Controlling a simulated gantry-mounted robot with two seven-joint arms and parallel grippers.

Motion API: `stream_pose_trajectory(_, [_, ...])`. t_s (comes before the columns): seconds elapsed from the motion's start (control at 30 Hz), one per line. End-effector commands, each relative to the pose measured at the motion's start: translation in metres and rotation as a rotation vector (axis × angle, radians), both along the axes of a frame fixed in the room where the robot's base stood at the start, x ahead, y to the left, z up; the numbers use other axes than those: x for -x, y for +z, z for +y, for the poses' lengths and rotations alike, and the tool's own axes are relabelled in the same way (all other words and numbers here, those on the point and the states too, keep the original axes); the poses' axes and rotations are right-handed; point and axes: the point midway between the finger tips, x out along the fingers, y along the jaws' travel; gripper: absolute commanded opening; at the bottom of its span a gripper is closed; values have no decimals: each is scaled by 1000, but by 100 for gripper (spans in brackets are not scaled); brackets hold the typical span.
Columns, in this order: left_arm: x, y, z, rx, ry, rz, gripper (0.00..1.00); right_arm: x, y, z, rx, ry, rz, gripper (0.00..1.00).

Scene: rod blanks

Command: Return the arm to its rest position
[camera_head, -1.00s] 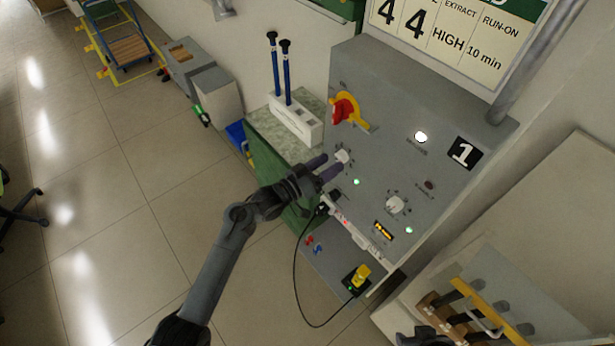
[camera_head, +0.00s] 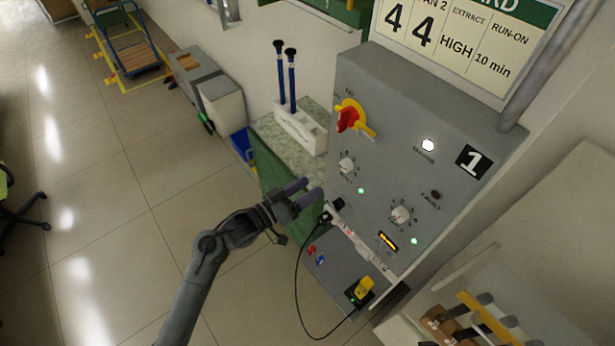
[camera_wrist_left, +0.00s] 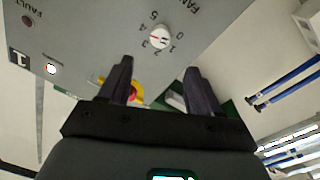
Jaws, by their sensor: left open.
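My left gripper (camera_head: 306,191) is open and empty, in front of the lower left part of the grey control panel (camera_head: 395,140). In the left wrist view its two dark fingers (camera_wrist_left: 158,85) stand apart with nothing between them. A white rotary knob (camera_head: 347,165) with a number scale sits on the panel just above the fingertips; the wrist view shows this knob (camera_wrist_left: 160,37) beyond the fingers, apart from them. My right gripper is not in view.
The panel also carries a red and yellow switch (camera_head: 350,118) and a second knob (camera_head: 401,214). A black cable (camera_head: 299,290) hangs below. A white holder (camera_head: 300,128) with blue-handled rods stands left. Open floor (camera_head: 110,220) lies further left.

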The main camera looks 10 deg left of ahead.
Motion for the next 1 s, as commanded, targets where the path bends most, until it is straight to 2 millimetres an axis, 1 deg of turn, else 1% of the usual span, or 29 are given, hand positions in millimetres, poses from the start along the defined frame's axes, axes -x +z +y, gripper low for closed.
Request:
stream_pose_trajectory(0.17, [3, -4, 0, 0, 0, 10, 63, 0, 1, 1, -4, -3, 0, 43])
stream_pose_trajectory(0.27, [13, -20, 0, 0, 0, 42, 63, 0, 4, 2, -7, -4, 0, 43])
stream_pose_trajectory(0.37, [36, -50, -1, 1, -1, 108, 63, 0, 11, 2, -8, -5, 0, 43])
stream_pose_trajectory(0.4, [52, -63, -2, 2, -4, 139, 63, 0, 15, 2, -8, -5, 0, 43])
stream_pose_trajectory(0.43, [66, -71, -4, 3, -5, 159, 63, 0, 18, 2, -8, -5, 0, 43])
stream_pose_trajectory(0.47, [79, -75, -5, 6, -3, 173, 63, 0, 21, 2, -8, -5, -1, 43])
stream_pose_trajectory(0.5, [97, -79, -5, 5, 9, 192, 63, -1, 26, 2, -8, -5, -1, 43])
stream_pose_trajectory(0.57, [124, -85, -2, -30, 46, 238, 63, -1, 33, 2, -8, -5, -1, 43])
stream_pose_trajectory(0.6, [141, -88, 2, -77, 81, 269, 63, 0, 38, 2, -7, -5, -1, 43])
stream_pose_trajectory(0.67, [166, -90, 13, -173, 145, 325, 63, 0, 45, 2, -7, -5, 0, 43])
stream_pose_trajectory(0.7, [181, -89, 23, -246, 191, 367, 63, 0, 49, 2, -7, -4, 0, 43])
stream_pose_trajectory(0.77, [201, -86, 39, -351, 250, 428, 63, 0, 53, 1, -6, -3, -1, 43])
stream_pose_trajectory(0.8, [213, -82, 50, -418, 286, 470, 63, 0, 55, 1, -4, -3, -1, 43])
stream_pose_trajectory(0.9, [242, -67, 78, -567, 351, 577, 63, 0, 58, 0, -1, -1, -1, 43])
stream_pose_trajectory(1.0, [265, -50, 102, -683, 385, 679, 63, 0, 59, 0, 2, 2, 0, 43])
